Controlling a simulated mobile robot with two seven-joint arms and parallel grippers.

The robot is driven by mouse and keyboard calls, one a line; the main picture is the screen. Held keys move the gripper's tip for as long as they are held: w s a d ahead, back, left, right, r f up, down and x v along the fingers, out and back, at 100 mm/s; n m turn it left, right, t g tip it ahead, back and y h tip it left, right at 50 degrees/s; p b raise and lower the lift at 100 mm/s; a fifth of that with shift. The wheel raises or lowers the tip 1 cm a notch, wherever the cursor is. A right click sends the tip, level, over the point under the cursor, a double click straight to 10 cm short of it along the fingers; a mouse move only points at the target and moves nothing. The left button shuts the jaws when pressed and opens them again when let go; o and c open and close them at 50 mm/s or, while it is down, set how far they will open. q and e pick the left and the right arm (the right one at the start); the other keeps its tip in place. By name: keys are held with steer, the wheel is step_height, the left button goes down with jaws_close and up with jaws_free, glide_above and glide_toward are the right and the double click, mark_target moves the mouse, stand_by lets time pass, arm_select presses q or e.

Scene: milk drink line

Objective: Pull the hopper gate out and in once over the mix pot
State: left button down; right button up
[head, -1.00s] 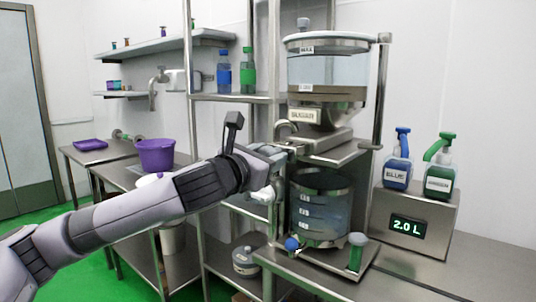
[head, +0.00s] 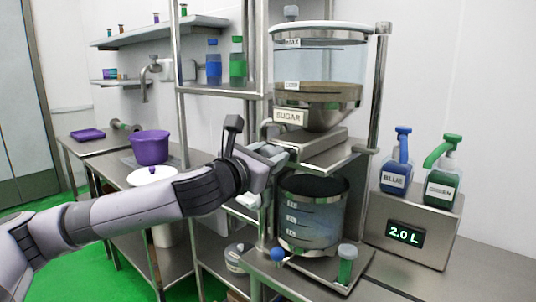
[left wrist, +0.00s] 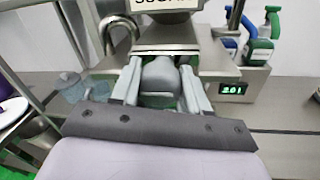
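The clear hopper (head: 318,68) with a SUGAR label stands on a steel stand in the head view. Its steel gate slide (head: 310,148) is below the cone, above the mix pot (head: 312,215), a clear measuring pot with a dark opening. My left gripper (head: 275,165) is at the left front of the gate. In the left wrist view its two fingers (left wrist: 161,72) are spread, with a grey rounded piece between them and the steel plate (left wrist: 170,50) just beyond. Whether they touch the gate is unclear. My right gripper is out of view.
A blue pump bottle (head: 396,165) and a green one (head: 443,180) stand on a scale box (head: 410,225) reading 2.0 L at right. A purple bucket (head: 150,147) is on the left table. An upright steel post (head: 378,90) stands right of the hopper.

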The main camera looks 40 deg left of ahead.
arm_select(q)
steer(key=c, duration=0.6)
jaws_free()
steer(key=shift+w+r, duration=0.15)
steer(key=shift+r, duration=0.05)
steer(key=shift+o, duration=0.2)
steer(key=shift+f, duration=0.1)
steer(key=shift+s+d+f, duration=0.1)
steer(key=shift+s, duration=0.45)
steer(key=s+b, duration=0.1)
steer(key=s, duration=0.5)
steer(key=shift+d, duration=0.15)
